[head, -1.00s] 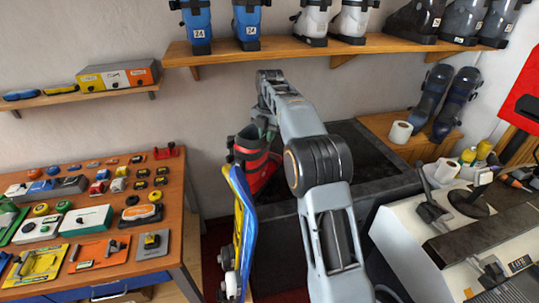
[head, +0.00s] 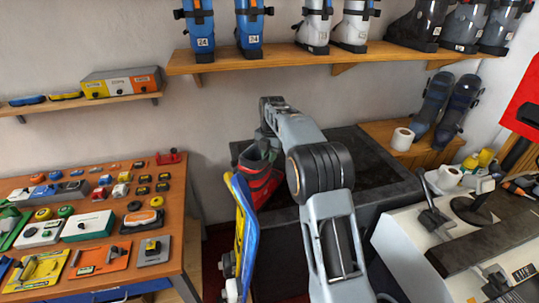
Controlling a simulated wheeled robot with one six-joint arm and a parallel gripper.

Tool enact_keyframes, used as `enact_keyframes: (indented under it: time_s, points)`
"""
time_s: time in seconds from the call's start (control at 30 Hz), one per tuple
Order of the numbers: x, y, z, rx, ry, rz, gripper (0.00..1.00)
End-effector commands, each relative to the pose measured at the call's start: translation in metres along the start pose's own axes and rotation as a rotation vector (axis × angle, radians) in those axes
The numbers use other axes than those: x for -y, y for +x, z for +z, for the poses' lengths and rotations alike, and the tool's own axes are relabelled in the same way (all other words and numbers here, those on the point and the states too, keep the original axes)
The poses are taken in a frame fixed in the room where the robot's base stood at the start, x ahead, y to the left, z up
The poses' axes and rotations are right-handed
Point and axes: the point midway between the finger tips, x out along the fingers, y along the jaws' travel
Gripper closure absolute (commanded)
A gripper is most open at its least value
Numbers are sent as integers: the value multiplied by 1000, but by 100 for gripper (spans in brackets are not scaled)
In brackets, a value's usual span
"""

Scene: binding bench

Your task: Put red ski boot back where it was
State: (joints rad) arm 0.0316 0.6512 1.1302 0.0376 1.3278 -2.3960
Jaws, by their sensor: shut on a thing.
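The red ski boot (head: 262,187), red with black parts, is in the head view left of my arm, in front of the dark tub. It is tilted, and the blue and yellow board covers its lower left part. My gripper (head: 267,148) is at the boot's top, shut on it. The fingers are mostly hidden by my arm and the boot's upper part. I cannot tell whether the boot touches the tub or the board.
A dark open tub (head: 382,212) stands behind my arm. The blue and yellow board (head: 246,238) stands upright close to the boot. A wooden shelf (head: 290,57) holds other boots. A tool table (head: 178,212) is left, a grey machine (head: 405,228) right.

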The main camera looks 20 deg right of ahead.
Motion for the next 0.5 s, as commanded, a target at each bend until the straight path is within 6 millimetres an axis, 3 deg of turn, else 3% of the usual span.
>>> enact_keyframes:
  time_s: [0.1,0.13,0.3,0.37,0.5]
  points:
    - [0,1,0,4,0,4,100]
    - [0,2,0,0,0,0,79]
    - [0,2,0,0,0,0,63]
    - [0,2,0,0,0,0,57]
    - [0,2,0,0,0,0,57]
